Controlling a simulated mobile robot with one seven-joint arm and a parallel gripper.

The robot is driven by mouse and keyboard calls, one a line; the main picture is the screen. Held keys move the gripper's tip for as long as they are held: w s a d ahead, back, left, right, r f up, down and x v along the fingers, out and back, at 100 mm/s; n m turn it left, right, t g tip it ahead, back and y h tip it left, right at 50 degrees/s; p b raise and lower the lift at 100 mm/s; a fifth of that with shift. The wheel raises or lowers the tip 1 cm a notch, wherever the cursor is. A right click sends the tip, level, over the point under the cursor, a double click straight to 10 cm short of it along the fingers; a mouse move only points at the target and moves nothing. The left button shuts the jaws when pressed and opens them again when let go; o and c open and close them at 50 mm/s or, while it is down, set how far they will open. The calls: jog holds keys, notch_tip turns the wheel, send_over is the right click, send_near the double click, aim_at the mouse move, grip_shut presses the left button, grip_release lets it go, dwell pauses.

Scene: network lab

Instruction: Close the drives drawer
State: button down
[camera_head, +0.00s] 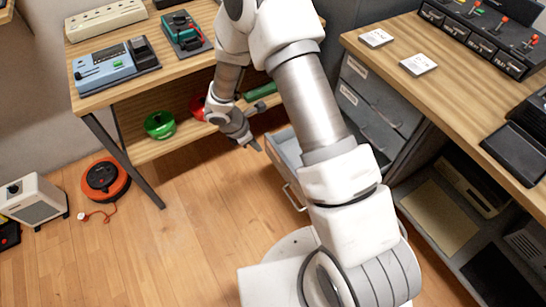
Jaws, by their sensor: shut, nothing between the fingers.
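A grey drawer unit (398,112) stands under the right-hand wooden table, with labelled drawer fronts. A low drawer (281,141) is pulled out to the left from it, with a bar handle (291,196) on its front. My arm hides much of this drawer and its label cannot be read, so I cannot tell if it is the drives drawer. My gripper (254,146) is shut and empty. It points down, beside the far left part of the open drawer. I cannot tell if it touches the drawer.
The left workbench (150,75) carries a blue device (105,70) and a green device (185,35). Its lower shelf holds a green bowl (160,125) and red items. An orange cable reel (105,179) and a white heater-like box (34,200) stand on the floor. Floor left of the drawer is clear.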

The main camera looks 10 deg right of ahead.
notch_tip(320, 180, down, 3)
jog(key=b, duration=0.4)
send_near(276, 157)
jog(key=shift+n, duration=0.4)
jog(key=shift+s+d+f, duration=1.2)
jog(key=shift+s+f, duration=0.15)
jog(key=shift+f, duration=0.1)
